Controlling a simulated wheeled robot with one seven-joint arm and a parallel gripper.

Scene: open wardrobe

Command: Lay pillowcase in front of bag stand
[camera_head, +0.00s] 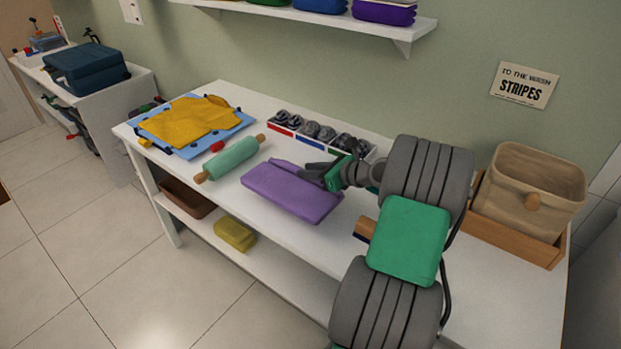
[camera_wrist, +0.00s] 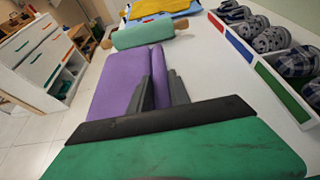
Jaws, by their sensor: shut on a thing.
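The pillowcase (camera_head: 290,193) is a flat, folded purple cloth lying on the white table, near its front edge. My gripper (camera_head: 312,172) reaches it from the right and is shut on its back edge. In the wrist view the pillowcase (camera_wrist: 112,92) has a raised fold along its right side, and my gripper's dark fingers (camera_wrist: 160,88) pinch there. The bag stand (camera_head: 515,233) is a low wooden frame at the table's right end, with a beige fabric bag (camera_head: 538,180) in it. My arm hides part of the table in front of the stand.
A green rolling pin (camera_head: 234,157) lies left of the pillowcase. Behind is a divided tray (camera_head: 281,131) of rolled grey socks. A yellow garment (camera_head: 190,120) lies on a blue board (camera_head: 240,123) at the left. The table's front right (camera_head: 500,300) is bare.

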